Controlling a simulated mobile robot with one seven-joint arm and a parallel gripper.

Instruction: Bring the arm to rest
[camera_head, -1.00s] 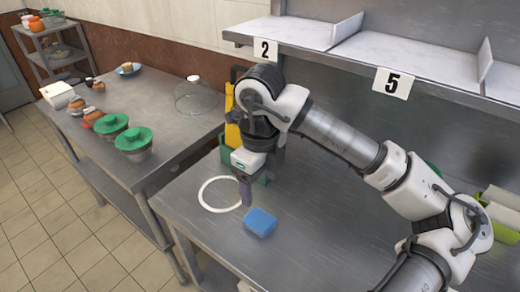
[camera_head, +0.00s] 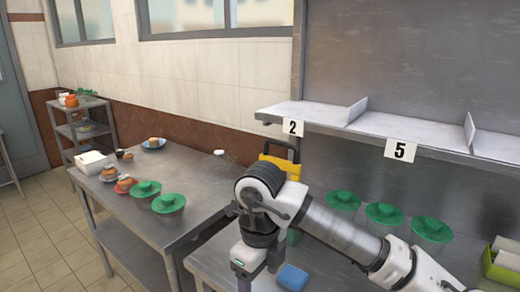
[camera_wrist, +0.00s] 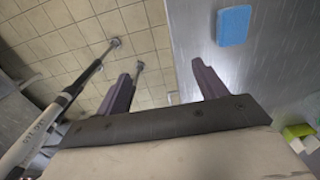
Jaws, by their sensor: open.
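My arm reaches from the lower right over the near steel counter and is bent at the wrist, with the hand pointing down. My gripper (camera_wrist: 163,85) is open and empty. Its two purple fingers stand apart in the wrist view, with floor tiles and the counter edge behind them. In the head view the hand is low in the picture, left of the blue sponge (camera_head: 292,277), and its fingertips are cut off by the frame. The sponge also shows in the wrist view (camera_wrist: 234,25), apart from the fingers.
A shelf (camera_head: 350,128) with number cards hangs over the counter. Green-lidded pots (camera_head: 384,215) stand at the back, and a yellow item (camera_head: 280,166) stands behind my wrist.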

